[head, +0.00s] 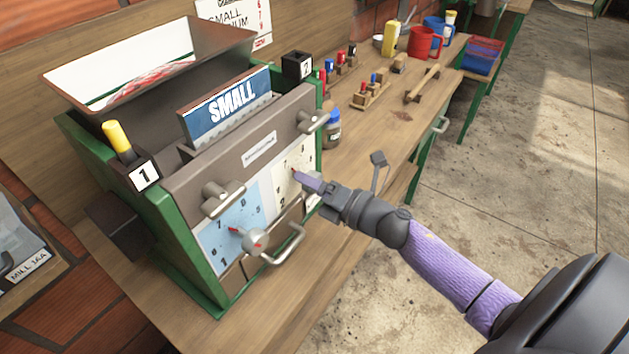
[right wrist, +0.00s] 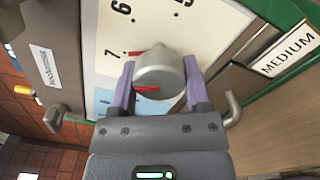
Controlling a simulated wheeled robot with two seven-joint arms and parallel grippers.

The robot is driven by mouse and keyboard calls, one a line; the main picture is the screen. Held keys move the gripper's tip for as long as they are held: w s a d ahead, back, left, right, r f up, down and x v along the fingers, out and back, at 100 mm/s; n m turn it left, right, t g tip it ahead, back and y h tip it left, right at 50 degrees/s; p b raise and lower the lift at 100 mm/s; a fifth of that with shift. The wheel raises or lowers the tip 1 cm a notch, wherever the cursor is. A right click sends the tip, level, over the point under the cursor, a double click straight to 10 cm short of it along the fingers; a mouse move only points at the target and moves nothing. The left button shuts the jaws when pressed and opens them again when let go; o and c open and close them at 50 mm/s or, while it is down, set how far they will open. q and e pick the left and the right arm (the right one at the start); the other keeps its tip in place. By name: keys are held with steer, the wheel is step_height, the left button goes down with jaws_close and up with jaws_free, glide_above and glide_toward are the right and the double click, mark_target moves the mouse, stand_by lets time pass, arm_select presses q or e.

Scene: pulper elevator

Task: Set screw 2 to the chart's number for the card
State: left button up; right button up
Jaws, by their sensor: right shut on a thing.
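The machine has a blue card reading SMALL (head: 232,105) standing in its top holder. Screw 2's cream dial (head: 286,178) is on the right of the front panel and also shows in the right wrist view (right wrist: 113,42). My right gripper (head: 303,177) is shut on the grey screw 2 knob (right wrist: 163,72), one finger on each side. The knob's red pointer tip is beside the 7; a red strip also marks its near face. The chart (head: 240,22) on the back wall is partly cut off; its full text is unreadable. My left gripper is not in view.
Screw 1's knob (head: 256,239) sits on the light blue dial (head: 222,238). Bar handles (head: 285,246) stick out from the panel. A dark jar with a blue lid (head: 333,129) stands close to the machine's right side. The floor (head: 520,210) at right is clear.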

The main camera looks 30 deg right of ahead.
steer(key=o, duration=1)
steer(key=shift+o, duration=1.4)
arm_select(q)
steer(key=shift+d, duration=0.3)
